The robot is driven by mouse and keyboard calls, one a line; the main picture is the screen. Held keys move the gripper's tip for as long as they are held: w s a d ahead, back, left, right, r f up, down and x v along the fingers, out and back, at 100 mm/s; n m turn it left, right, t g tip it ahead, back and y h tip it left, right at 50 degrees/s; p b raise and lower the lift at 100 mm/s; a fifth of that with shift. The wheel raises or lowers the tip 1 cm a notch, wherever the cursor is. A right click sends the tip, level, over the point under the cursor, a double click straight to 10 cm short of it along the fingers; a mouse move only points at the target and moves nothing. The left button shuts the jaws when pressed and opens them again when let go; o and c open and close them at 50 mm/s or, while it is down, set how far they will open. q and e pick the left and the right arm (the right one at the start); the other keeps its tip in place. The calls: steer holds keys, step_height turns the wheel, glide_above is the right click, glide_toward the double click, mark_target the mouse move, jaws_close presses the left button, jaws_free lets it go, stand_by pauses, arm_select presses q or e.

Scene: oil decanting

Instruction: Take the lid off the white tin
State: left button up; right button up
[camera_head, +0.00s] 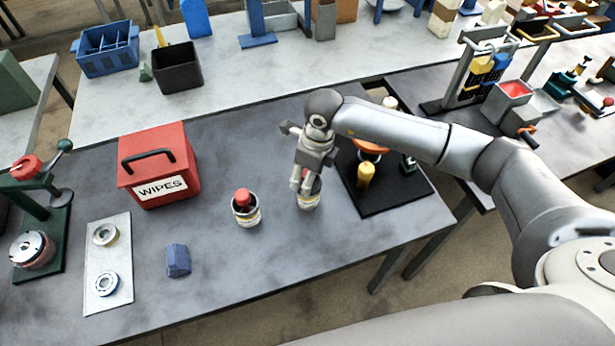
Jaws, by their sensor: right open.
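A small white tin (309,203) with a yellowish band stands upright on the grey table. My right gripper (303,187) points down over it, jaws open, with the fingertips at the tin's top. The gripper hides most of the tin's top, so I cannot tell where the lid sits or whether the fingers touch it. A second whitish tin (246,217) stands to the left with a red piece (242,197) on top. My left gripper is not in view.
A red WIPES box (158,165) stands left, and a blue block (178,261) lies nearer the front edge. A metal plate (95,280) carries two rings. A black mat (400,195) with a yellow bottle (365,177) is close on the right. The table in front of the tins is clear.

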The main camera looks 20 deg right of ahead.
steer(key=c, duration=1)
steer(key=shift+o, duration=0.2)
steer(key=shift+r, duration=0.1)
